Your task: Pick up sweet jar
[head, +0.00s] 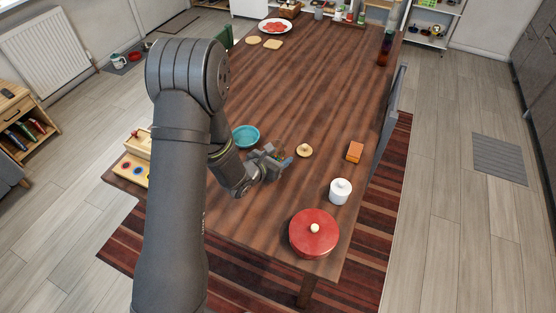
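A small white lidded jar (340,191) stands upright on the wooden table near its right front edge. It is the likeliest sweet jar, but no label shows. My gripper (283,158) is low over the table, to the left of the white jar and clearly apart from it. A small round wooden lid-like piece (304,150) with a knob lies just right of my gripper. The fingers are small and partly hidden, so I cannot tell whether they are open or hold something.
A red lidded pot (314,233) stands in front of the white jar. An orange box (355,151) lies behind the jar. A teal bowl (245,136) is left of my gripper. A dark bottle (384,48) stands far right. The middle of the table (310,85) is clear.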

